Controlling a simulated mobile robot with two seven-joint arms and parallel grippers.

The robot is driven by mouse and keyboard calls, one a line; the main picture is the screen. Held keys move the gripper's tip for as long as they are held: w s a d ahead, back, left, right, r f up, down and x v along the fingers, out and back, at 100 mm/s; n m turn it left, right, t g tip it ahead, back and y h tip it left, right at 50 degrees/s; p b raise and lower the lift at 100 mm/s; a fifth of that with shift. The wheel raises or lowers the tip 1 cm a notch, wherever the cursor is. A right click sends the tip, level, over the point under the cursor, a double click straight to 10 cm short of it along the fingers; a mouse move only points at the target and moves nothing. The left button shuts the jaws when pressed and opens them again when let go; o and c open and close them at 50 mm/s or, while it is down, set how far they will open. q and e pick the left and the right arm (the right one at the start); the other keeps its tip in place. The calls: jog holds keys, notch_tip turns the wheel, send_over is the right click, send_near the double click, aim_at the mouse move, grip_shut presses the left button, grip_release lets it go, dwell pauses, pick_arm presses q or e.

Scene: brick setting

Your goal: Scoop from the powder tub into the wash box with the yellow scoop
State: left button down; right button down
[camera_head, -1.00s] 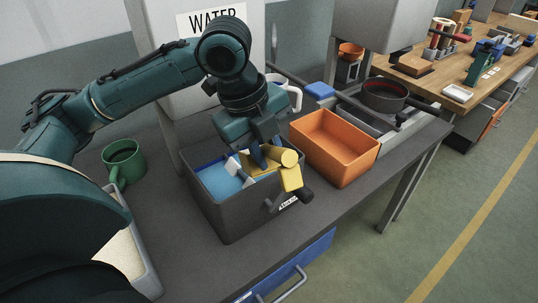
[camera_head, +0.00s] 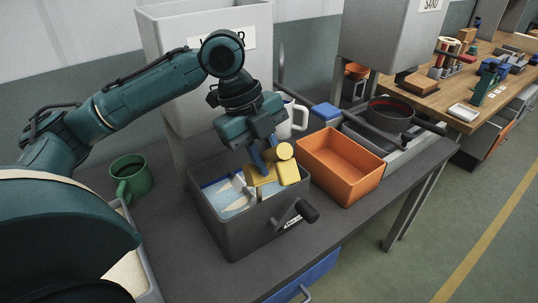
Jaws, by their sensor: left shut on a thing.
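My left gripper (camera_head: 264,158) is shut on the yellow scoop (camera_head: 287,174), over the right part of a dark grey box (camera_head: 246,237). The scoop shows as several yellow pieces at and just above the rim; its lower part is hidden in the box. The box holds a pale, whitish-blue surface (camera_head: 221,196), and a pale paddle-like piece (camera_head: 243,189) stands in it. I take this box for the wash box; its label is too small to read. A tray with cream-coloured contents (camera_head: 127,277) lies at lower left, mostly behind my arm; it may be the powder tub. My right gripper is out of view.
An orange bin (camera_head: 366,188) stands empty right of the box. A green mug (camera_head: 131,179) stands left, a white jug (camera_head: 296,118) behind.

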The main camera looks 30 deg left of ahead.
pick_arm(q)
jog(key=shift+w+a+r+h+p, duration=0.3)
jog(key=shift+h+p, duration=0.1)
jog(key=shift+p, duration=0.1)
jog(key=shift+r+p, duration=1.05)
jog(key=shift+p, duration=0.3)
jog(key=shift+r+y, duration=0.4)
jog(key=shift+y, duration=0.1)
jog(key=shift+r+m+t+y, duration=0.3)
jog(key=shift+r+t+y, duration=0.3)
jog(key=shift+t+y, duration=0.5)
jog(key=shift+a+r+t+y, duration=0.1)
jog(key=shift+r+t+y, duration=0.4)
jog(key=shift+y, duration=0.7)
jog(key=shift+r+t+y, duration=0.7)
jog(key=shift+r+y, duration=0.25)
jog(key=shift+y, duration=0.05)
